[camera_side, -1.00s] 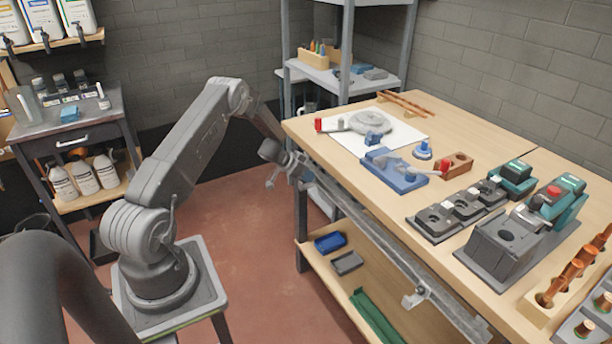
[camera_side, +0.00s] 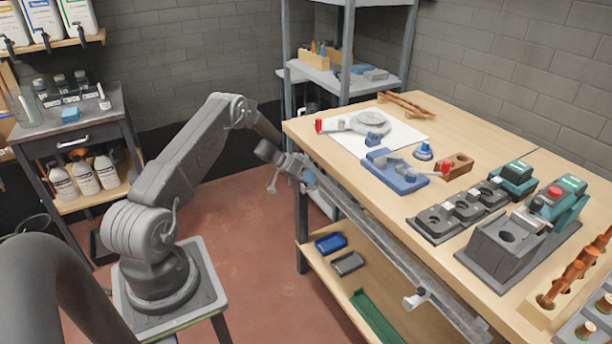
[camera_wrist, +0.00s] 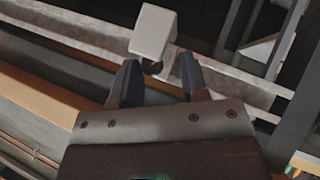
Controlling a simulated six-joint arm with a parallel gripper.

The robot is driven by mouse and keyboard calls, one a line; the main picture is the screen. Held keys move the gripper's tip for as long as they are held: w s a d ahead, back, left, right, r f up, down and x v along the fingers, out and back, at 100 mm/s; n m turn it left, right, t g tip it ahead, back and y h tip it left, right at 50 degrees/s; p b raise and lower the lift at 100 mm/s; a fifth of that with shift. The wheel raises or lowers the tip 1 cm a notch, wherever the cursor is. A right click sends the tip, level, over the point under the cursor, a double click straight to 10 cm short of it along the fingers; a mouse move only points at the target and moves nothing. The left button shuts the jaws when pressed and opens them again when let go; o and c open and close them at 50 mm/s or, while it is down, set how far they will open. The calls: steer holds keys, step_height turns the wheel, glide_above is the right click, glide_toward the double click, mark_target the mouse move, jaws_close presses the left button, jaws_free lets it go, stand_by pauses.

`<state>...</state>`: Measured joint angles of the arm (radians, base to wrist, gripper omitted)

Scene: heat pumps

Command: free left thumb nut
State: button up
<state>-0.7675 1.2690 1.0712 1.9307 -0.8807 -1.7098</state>
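My gripper (camera_side: 309,178) is at the left part of the long grey rail (camera_side: 365,232) along the table's front edge. In the wrist view my gripper (camera_wrist: 159,72) has its two dark fingers apart, with nothing between the tips that I can make out. A pale grey block (camera_wrist: 153,32) with a small dark stub (camera_wrist: 154,66) under it lies just beyond the fingertips, in line with the gap. It looks like the left thumb nut's fitting; whether the fingers touch it I cannot tell. In the side view the gripper hides this spot. A similar fitting (camera_side: 415,299) sits farther right on the rail.
The wooden table (camera_side: 465,215) above the rail holds a blue fixture (camera_side: 394,174), a white sheet with a round grey part (camera_side: 372,121), and dark machine blocks (camera_side: 505,238). A lower shelf (camera_side: 325,262) holds blue and grey trays. The floor before the rail is clear.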

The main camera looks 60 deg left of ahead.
steer(key=shift+a+r, duration=0.1)
steer(key=shift+v, duration=2.55)
steer(key=d+m+t+y, duration=0.1)
steer(key=w+d+m+t, duration=0.1)
steer(key=d, duration=0.1)
steer(key=shift+r+y, duration=0.2)
steer(key=shift+y, duration=0.2)
steer(key=shift+d+t+y, duration=0.3)
steer(key=shift+d+t, duration=0.05)
steer(key=shift+t, duration=0.15)
steer(key=shift+w+f+m+g+y, duration=0.1)
steer(key=shift+w+f+m+y, duration=0.3)
steer(key=shift+f+y, duration=0.3)
steer(key=shift+w+f+m+g+y, duration=0.1)
steer(key=shift+w+f+m+y, duration=0.4)
steer(key=shift+y, duration=0.35)
steer(key=shift+w+f+m+g+y, duration=0.1)
steer(key=shift+w+f+m+y, duration=0.15)
steer(key=shift+f+y, duration=0.5)
steer(key=shift+w, duration=0.1)
